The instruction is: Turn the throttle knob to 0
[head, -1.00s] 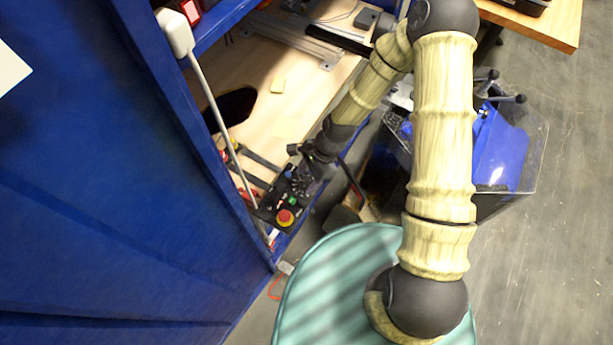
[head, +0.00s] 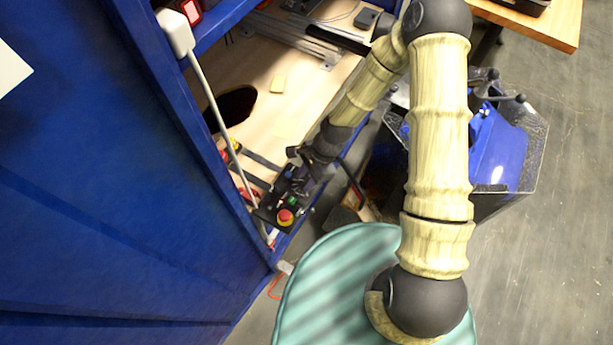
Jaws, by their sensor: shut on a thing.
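A black control box (head: 267,211) sits at the front edge of the wooden bench, beside the blue wall.
A white post (head: 217,117) rises on the box's left. Red and yellow parts lie left of the box on the wooden bench (head: 290,100). A blue machine in a clear bin (head: 500,150) stands right of my arm. Open floor (head: 560,250) lies at far right.

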